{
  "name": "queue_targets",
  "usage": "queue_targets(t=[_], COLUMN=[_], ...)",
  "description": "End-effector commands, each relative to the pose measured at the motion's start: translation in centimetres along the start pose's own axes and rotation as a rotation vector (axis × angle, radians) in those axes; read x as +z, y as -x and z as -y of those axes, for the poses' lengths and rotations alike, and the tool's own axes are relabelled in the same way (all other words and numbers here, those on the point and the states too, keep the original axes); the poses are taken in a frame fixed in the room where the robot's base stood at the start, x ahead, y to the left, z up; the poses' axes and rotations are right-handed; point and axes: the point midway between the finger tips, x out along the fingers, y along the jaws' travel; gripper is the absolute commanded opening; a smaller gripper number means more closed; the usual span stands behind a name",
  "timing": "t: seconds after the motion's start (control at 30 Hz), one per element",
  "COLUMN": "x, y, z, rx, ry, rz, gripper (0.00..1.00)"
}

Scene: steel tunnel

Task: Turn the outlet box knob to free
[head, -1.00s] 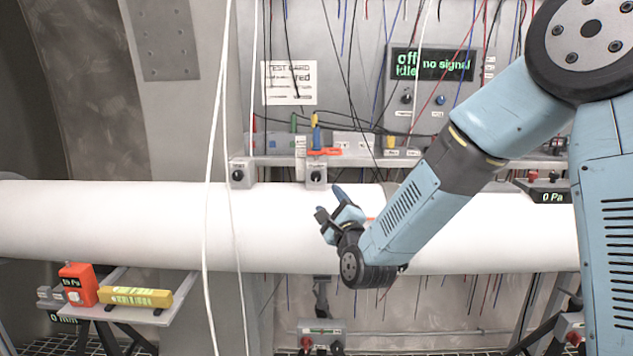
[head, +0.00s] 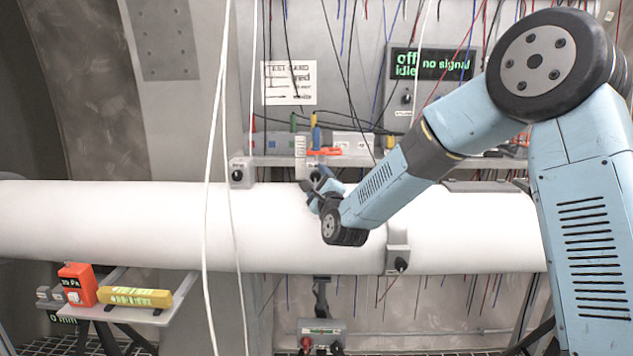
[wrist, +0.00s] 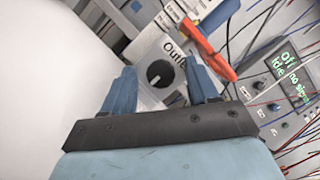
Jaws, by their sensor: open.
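The outlet box (wrist: 147,48) is a grey box with a label starting "Outl", cut off by my finger in the wrist view. Its round black knob (wrist: 160,73) carries a pale pointer line and sits between my open fingers, seemingly beyond their tips. My gripper (wrist: 163,82) is open and empty. In the head view my gripper (head: 310,185) is at the box on top of the white pipe (head: 120,225) and mostly covers it. I cannot tell whether the fingers touch the knob.
Another knob box (head: 240,173) stands to the left on the pipe, and one (head: 398,259) hangs at its lower right. An orange-handled tool (wrist: 210,45) lies close beside my right finger. White cables (head: 215,150) hang in front of the pipe at left.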

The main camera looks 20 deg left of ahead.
Motion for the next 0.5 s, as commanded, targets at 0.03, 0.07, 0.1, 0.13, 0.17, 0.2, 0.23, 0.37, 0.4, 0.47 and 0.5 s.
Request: queue_targets(t=[0.03, 0.07, 0.1, 0.13, 0.17, 0.2, 0.23, 0.37, 0.4, 0.47, 0.5], x=[0.01, 0.01, 0.01, 0.02, 0.02, 0.03, 0.03, 0.04, 0.05, 0.05, 0.06], y=[0.01, 0.01, 0.01, 0.02, 0.02, 0.02, 0.02, 0.03, 0.03, 0.03, 0.03], z=[-0.01, -0.01, -0.01, -0.01, -0.02, -0.02, -0.02, -0.02, -0.03, -0.04, -0.05], rx=[0.0, 0.0, 0.0, 0.0, 0.0, 0.0, 0.0, 0.0, 0.0, 0.001, 0.001], ry=[0.0, 0.0, 0.0, 0.0, 0.0, 0.0, 0.0, 0.0, 0.0, 0.0, 0.0], rz=[0.0, 0.0, 0.0, 0.0, 0.0, 0.0, 0.0, 0.0, 0.0, 0.0, 0.001], gripper=[0.59, 0.59, 0.59, 0.56, 0.53, 0.49, 0.47, 0.34, 0.3, 0.24, 0.21])
